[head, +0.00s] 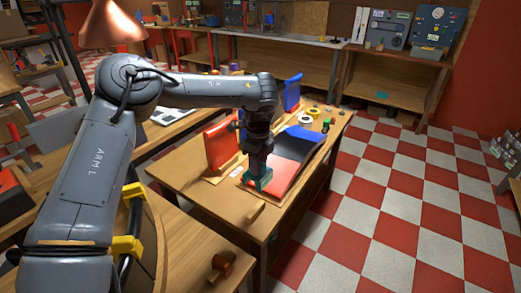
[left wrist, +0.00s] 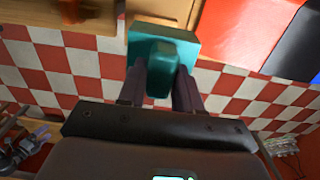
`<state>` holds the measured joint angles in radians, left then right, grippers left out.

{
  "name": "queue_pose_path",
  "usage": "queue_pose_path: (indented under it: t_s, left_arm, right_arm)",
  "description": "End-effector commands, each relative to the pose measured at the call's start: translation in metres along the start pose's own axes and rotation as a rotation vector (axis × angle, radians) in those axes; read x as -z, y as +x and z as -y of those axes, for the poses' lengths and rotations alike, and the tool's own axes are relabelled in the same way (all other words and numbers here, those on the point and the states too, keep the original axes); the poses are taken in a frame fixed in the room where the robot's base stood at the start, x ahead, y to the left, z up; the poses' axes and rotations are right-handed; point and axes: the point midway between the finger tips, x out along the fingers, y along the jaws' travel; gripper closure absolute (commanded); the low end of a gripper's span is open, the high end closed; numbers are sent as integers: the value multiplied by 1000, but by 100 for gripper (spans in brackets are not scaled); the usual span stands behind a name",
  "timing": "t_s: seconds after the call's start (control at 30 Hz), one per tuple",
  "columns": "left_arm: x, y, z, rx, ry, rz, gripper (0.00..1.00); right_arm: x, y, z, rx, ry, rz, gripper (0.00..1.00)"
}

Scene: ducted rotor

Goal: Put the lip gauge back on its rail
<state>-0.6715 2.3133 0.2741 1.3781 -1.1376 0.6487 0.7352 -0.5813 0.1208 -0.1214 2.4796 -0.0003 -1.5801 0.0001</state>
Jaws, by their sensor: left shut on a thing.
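A teal block with a raised grip, which I take to be the lip gauge (head: 257,181), is held in my left gripper (head: 259,167). In the left wrist view the gauge (left wrist: 163,40) sits between the two dark fingers of the gripper (left wrist: 160,88), which are shut on its grip. In the head view the gauge is at the near left end of a red, black and blue curved panel (head: 289,151) on the wooden table. I cannot tell whether it touches anything. I cannot clearly make out the rail. My right gripper is not in view.
An upright red panel (head: 221,144) stands left of the gauge, and an upright blue one (head: 292,93) behind. A wooden block (head: 256,212) is near the front edge. Open checkered floor (head: 400,190) lies right.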

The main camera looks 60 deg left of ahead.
Motion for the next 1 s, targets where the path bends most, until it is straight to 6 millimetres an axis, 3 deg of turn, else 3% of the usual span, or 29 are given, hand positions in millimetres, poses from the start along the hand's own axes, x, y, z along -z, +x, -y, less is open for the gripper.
queue_pose_path:
  t_s: [0.03,0.1,0.3,1.0]
  left_arm:
    - [-2,23,-4,-3,-3,-3,100]
    - [-4,39,-7,-2,-7,-3,100]
    - [-7,65,-12,1,-14,-1,100]
    - [-8,72,-14,1,-14,0,100]
  right_arm:
    - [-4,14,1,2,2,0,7]
    - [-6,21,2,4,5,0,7]
    - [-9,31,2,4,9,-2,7]
    - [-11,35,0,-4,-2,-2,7]
